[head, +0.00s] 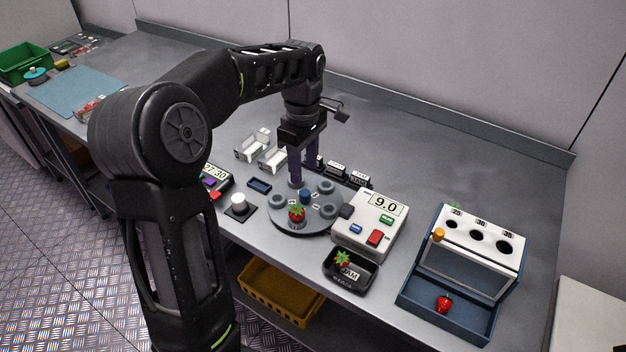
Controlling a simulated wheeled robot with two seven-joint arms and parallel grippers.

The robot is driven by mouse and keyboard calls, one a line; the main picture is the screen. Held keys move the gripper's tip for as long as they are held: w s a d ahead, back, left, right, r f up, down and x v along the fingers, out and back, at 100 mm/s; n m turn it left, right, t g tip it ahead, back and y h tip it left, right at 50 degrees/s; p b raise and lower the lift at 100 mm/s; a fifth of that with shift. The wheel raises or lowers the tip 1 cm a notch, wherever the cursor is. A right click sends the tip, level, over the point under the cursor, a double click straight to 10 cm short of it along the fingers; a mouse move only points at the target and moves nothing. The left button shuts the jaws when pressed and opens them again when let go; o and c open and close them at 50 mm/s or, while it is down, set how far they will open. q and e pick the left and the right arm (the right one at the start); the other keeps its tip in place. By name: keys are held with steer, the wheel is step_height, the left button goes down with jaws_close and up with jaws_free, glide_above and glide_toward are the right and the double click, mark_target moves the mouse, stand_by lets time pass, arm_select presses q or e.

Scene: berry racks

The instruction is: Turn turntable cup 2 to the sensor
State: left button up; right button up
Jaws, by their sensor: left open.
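The round grey turntable (296,222) lies on the metal bench in the middle of the head view. It carries several grey cups and a blue centre knob (305,197). The cup numbers are too small to read. My left gripper (303,178) points down over the back of the turntable, its purple fingers open and apart, beside the knob. My right gripper is not in view.
A black tray labelled JAM (365,283) holds a strawberry (342,258). A blue sizing stand (415,300) with holes is at the right, a strawberry (444,302) in its tray. White punnets (252,146) and small black labelled boxes stand behind. A white button (239,201) is left.

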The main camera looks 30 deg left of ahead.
mark_target(304, 192)
arm_select(q)
steer(key=shift+s, duration=0.15)
steer(key=shift+f+p, duration=0.55)
steer(key=shift+f, duration=3.35)
steer(key=shift+c, duration=0.5)
jaws_close()
